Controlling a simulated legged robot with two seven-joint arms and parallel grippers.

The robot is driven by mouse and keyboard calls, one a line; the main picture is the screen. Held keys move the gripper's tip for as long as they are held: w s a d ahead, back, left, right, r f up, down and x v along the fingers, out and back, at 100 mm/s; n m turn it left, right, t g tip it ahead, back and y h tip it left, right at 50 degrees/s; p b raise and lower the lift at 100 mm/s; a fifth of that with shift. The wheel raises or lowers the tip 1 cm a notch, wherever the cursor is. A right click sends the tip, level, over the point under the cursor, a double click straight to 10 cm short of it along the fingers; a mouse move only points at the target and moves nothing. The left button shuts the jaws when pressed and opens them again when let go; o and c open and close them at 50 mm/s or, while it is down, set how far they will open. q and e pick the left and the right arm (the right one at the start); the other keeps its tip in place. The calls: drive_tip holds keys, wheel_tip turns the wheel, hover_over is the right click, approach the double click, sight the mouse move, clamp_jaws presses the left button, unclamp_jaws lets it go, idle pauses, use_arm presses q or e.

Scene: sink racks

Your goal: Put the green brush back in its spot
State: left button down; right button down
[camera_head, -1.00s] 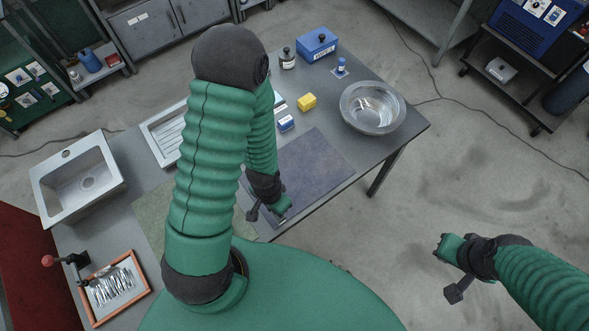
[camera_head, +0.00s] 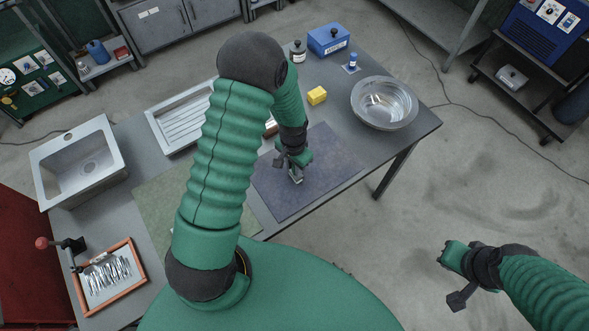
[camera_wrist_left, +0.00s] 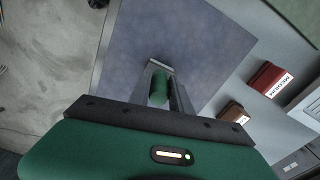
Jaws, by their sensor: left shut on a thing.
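My left gripper (camera_head: 297,177) is over the blue-purple mat (camera_head: 325,165), pointing down. In the left wrist view its fingers (camera_wrist_left: 156,75) are shut on a green-handled thing, which I take for the green brush (camera_wrist_left: 160,90). A pale strip shows at its far end. Much of the brush is hidden by the fingers, and I cannot tell whether it touches the mat. My right gripper (camera_head: 452,262) hangs over the floor right of the table, away from the brush; its jaws are too small to judge.
A red block (camera_wrist_left: 268,78) and a brown block (camera_wrist_left: 233,112) lie beside the mat. A yellow block (camera_head: 317,95), metal bowl (camera_head: 384,103), blue box (camera_head: 328,40) and dark bottle (camera_head: 298,50) stand farther back. The sink (camera_head: 80,165) is left. My left arm hides part of the table.

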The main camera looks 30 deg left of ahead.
use_arm(q)
drive_tip(key=shift+w+d, duration=0.1)
drive_tip(key=shift+w, duration=0.05)
drive_tip(key=c, duration=1.6)
unclamp_jaws()
drive_tip(key=shift+f, duration=0.15)
drive_tip(key=o, duration=0.4)
drive_tip(key=shift+w, duration=0.1)
drive_tip(key=shift+a, duration=0.2)
